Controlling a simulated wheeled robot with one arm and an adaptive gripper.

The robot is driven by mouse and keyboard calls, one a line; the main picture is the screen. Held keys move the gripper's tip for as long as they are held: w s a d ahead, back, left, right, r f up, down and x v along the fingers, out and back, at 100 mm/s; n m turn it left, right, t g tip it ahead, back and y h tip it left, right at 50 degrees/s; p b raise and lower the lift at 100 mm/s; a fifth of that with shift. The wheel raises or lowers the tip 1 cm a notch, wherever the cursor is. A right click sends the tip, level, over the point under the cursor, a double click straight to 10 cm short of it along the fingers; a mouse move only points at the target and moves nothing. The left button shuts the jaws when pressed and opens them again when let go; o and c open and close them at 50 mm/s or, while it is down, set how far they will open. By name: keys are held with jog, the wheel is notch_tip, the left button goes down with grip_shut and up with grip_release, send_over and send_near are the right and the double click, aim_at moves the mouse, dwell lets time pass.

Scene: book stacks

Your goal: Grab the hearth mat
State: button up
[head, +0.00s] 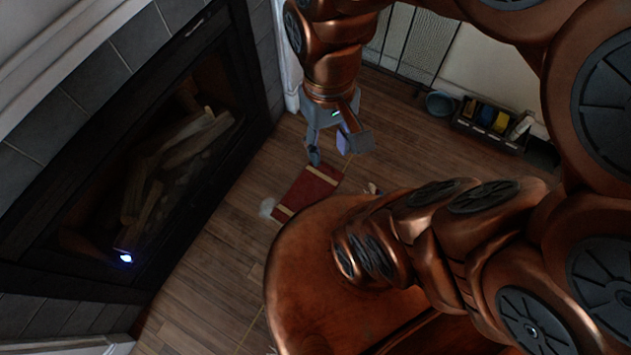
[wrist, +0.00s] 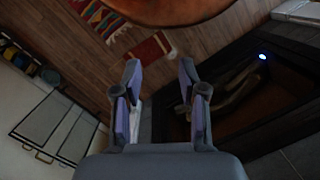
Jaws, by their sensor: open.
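The hearth mat (head: 310,188), a dark red rectangle with tan bands near its ends, lies flat on the wood floor in front of the fireplace. In the head view its lower end comes close to my own copper body. The red mat also shows in the wrist view (wrist: 148,50), just beyond my fingertips. My gripper (head: 330,152) points down above the mat's upper end and appears apart from it. In the wrist view my gripper (wrist: 160,66) is open, with nothing between its fingers.
The dark-framed fireplace (head: 215,150) with logs stands left in the head view. A small pale object (head: 267,208) lies beside the mat. A multicoloured fringed rug (wrist: 103,17) lies nearby. A blue-grey bucket (head: 440,103) and a dark crate (head: 487,137) stand by the wall.

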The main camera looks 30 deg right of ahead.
jog(key=w+a+f+m+y+b, duration=0.35)
jog(key=w+f+b, duration=0.35)
jog(key=w+f, duration=0.45)
jog(key=w+d+f+m+t+y+b, duration=0.15)
jog(key=w+d+f+m+b, duration=0.4)
jog(key=w+f, duration=0.75)
jog(key=w+d+f+m+t+b, duration=0.25)
jog(key=w+f+m+b, duration=0.35)
jog(key=w+f+b, duration=0.7)
jog(key=m+t+h+b, duration=0.2)
jog(key=m+h+b, duration=0.2)
jog(key=m+b, duration=0.95)
send_over(327, 165)
jog(key=s+d+p, duration=0.1)
jog(key=s+d, duration=0.1)
jog(key=shift+m, duration=0.75)
notch_tip(327, 165, down, 51)
jog(key=shift+s+d+f, duration=0.1)
jog(key=shift+f, duration=0.1)
jog(key=shift+b+x, duration=0.35)
jog(key=shift+x, duration=0.9)
jog(key=b+x, duration=0.1)
jog(key=x, duration=0.2)
jog(key=a+b+x, duration=0.1)
jog(key=x, duration=0.1)
jog(key=shift+s+b, duration=0.3)
jog(key=shift+s, duration=0.05)
